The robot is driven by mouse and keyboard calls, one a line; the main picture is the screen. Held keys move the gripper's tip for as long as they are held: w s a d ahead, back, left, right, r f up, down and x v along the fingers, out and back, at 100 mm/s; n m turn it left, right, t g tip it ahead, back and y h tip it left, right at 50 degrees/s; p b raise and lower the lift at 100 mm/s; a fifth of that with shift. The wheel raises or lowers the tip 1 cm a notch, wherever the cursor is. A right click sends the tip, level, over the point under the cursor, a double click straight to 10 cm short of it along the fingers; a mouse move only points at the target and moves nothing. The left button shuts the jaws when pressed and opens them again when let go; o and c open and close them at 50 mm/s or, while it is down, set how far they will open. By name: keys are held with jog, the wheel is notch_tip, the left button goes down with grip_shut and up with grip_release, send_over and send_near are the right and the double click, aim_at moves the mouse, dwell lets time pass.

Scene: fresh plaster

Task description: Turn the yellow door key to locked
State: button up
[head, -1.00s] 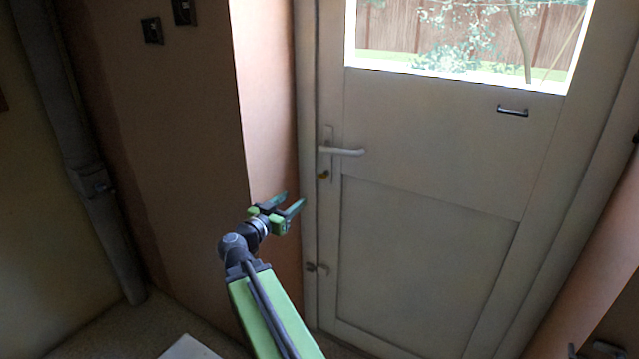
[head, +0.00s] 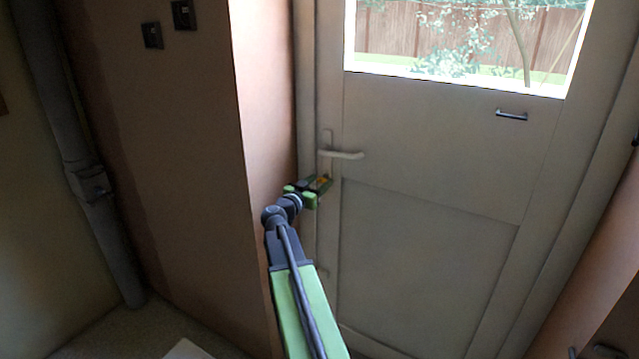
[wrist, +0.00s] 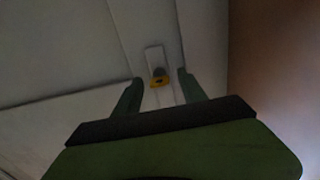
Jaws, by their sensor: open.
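The yellow key (wrist: 159,81) shows in the wrist view, in a pale lock plate (wrist: 153,56) on the door, between my two fingertips and a little beyond them. In the head view my gripper (head: 322,184) is at the door's left edge, just below the white lever handle (head: 342,154), and a bit of yellow shows between its fingers. In the wrist view my gripper (wrist: 158,84) is open, with one green finger on each side of the key. I cannot tell whether the fingers touch it. The key's exact turn is too small and dark to read.
The pale door (head: 430,220) has a window at the top and a small dark pull (head: 511,115) at the upper right. A pinkish wall (head: 262,120) stands close on the left of my gripper. A grey pipe (head: 88,185) runs down the far left.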

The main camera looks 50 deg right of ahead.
grip_shut()
jog(key=shift+w+d, duration=0.1)
jog(key=shift+a, duration=0.2)
jog(key=shift+n, duration=0.3)
jog(key=n, duration=1.7)
jog(key=shift+n, duration=0.3)
